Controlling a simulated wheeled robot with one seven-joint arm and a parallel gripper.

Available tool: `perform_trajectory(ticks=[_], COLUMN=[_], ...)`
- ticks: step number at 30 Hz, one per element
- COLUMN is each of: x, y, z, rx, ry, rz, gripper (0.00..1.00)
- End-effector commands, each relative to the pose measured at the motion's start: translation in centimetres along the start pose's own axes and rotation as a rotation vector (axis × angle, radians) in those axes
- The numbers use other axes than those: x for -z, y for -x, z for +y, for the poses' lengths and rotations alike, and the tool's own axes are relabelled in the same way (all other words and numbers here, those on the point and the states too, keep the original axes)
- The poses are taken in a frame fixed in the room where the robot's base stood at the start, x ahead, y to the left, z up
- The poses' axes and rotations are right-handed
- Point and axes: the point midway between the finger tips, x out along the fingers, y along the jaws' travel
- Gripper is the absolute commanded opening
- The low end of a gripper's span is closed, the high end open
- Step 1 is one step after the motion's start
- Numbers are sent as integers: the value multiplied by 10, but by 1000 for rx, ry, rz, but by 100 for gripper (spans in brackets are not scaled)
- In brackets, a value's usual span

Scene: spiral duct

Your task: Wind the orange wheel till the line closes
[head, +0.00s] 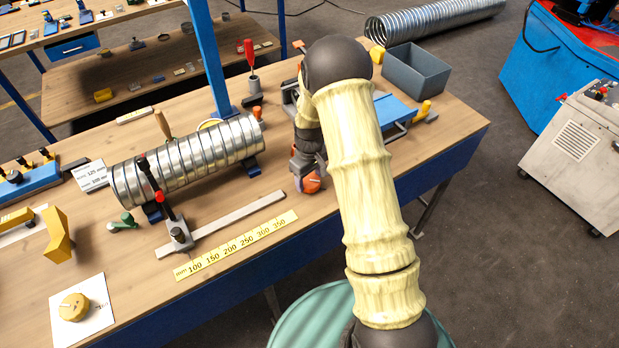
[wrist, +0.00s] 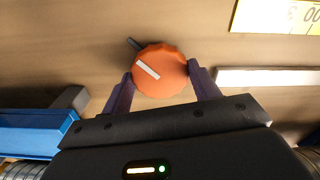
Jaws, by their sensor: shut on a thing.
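The orange wheel (wrist: 168,66) shows in the wrist view, a round knob with a scalloped edge and a white line across its face. My gripper (wrist: 160,78) has one dark finger on each side of it and is shut on it. The white line slants from upper left to lower right. In the head view the wheel (head: 312,182) is partly hidden by my gripper (head: 306,176), which is low at the bench, right of the ribbed metal duct (head: 190,158). Whether the line meets a mark cannot be told.
A yellow scale (head: 236,246) and a grey rail (head: 225,224) lie left of my gripper. A grey bin (head: 415,72) and a blue plate (head: 392,108) are behind my arm. A red-handled tool (head: 250,58) stands at the back. A blue post (head: 207,60) rises behind the duct.

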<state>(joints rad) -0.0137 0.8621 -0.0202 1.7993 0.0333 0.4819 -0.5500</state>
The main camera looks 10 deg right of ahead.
Motion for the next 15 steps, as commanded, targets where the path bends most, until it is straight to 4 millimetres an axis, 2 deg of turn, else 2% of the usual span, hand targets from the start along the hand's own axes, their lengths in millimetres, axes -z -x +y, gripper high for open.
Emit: perform_trajectory(ticks=[15], x=[1], y=[0], z=[1], rx=[-3], ry=[-460], rz=[4], gripper=[38])
